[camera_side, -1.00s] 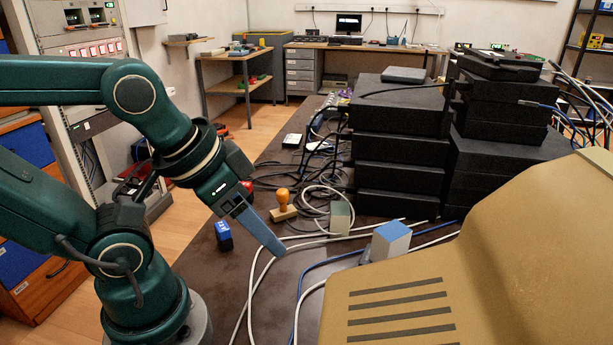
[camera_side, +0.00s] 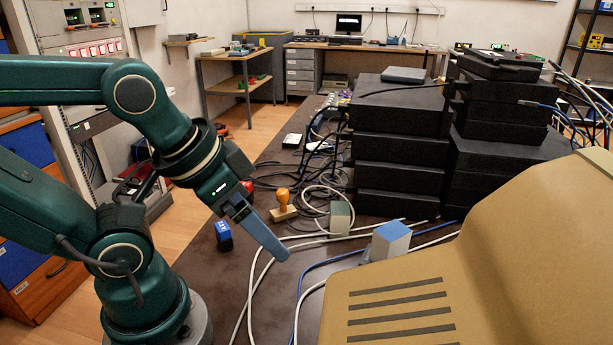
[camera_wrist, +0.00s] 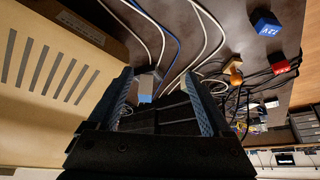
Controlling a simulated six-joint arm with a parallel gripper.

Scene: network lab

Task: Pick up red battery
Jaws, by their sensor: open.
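A small red block (camera_wrist: 281,67), which looks like the red battery, lies at the right in the wrist view, outside my fingers. In the side view only a bit of red (camera_side: 249,187) shows behind my gripper, the rest hidden. My gripper (camera_side: 284,254) is above the dark table, nearer the camera than the red block. In the wrist view my gripper (camera_wrist: 161,88) has its two blue fingers wide apart with nothing held between them.
A blue block with white marks (camera_side: 223,236) and a wooden stamp (camera_side: 283,206) stand nearby. A grey block (camera_side: 340,217), a blue-topped block (camera_side: 391,240) and loose cables lie to the right. Stacked black boxes (camera_side: 400,148) and a beige casing (camera_side: 480,260) bound the right side.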

